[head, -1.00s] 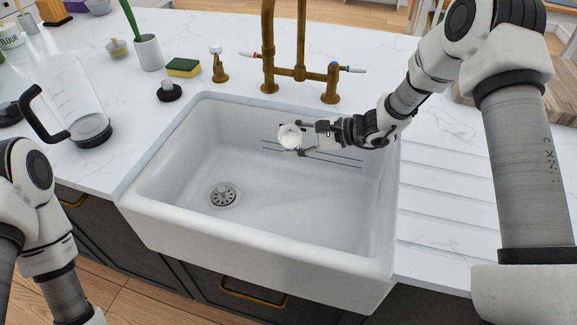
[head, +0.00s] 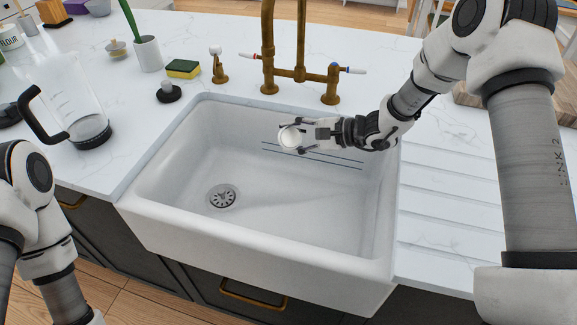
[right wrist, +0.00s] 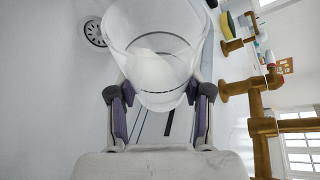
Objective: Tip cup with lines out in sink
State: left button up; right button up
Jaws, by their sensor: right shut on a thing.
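My right gripper (head: 297,137) is shut on a small whitish cup (head: 289,138), held over the back right part of the white sink (head: 255,235). In the right wrist view, the translucent cup (right wrist: 150,30) sits between the two fingers of my right gripper (right wrist: 158,98), with something pale visible in it. In the head view, the cup's round end faces the camera; I cannot tell its exact tilt. The drain (head: 222,196) is left of the cup and lower in the picture. My left arm shows at the left edge, its gripper out of view.
A brass faucet (head: 299,73) stands behind the sink. A glass jug (head: 75,90), black stopper (head: 168,93), sponge (head: 183,68) and soap dispenser (head: 217,66) stand on the counter. Dark lines (head: 335,159) mark the sink wall. The sink's left half is clear.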

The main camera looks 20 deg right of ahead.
jog(key=shift+w+r+n+t, duration=0.15)
jog(key=shift+r+n+t, duration=0.5)
jog(key=shift+n, duration=0.15)
dwell(0.6)
jog(key=shift+r+n+t, duration=0.35)
jog(key=shift+r+n, duration=0.3)
jog(key=shift+n, duration=0.05)
dwell(0.7)
